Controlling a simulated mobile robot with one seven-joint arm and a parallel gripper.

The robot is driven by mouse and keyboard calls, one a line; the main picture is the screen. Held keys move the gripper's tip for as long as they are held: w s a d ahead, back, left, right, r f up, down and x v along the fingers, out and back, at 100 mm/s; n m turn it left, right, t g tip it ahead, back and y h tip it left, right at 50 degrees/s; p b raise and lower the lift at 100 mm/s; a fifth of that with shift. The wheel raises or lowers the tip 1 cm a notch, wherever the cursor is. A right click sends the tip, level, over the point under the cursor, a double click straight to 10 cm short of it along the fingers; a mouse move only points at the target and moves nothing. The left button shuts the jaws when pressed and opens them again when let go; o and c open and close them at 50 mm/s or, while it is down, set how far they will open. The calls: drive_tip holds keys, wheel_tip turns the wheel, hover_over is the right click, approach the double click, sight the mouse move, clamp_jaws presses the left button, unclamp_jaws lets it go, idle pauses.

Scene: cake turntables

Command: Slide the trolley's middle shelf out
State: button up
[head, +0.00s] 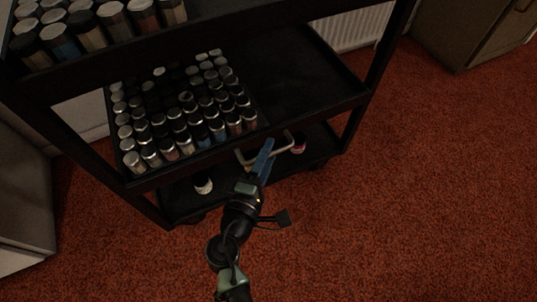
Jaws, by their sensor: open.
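The black trolley has a middle shelf (310,80) with a tray of several small silver-capped jars on its left half. Its right half is bare. A pale bar handle (290,134) shows at the front, just below the middle shelf's front edge. My gripper (257,157), with blue fingers, is open at the handle, in front of the shelf's edge. The fingers overlap the handle in the picture; I cannot tell whether they touch it. Part of the handle is hidden behind them.
The top shelf (215,28) holds several larger jars at the left. The bottom shelf (178,205) holds a white-labelled jar (203,184) and another jar (298,145). Red carpet (420,200) lies open in front and to the right. Cabinets stand at left and upper right.

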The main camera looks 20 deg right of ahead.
drive_tip(key=shift+w+d, duration=0.15)
drive_tip(key=shift+d, duration=0.05)
clamp_jaws()
idle(1.4)
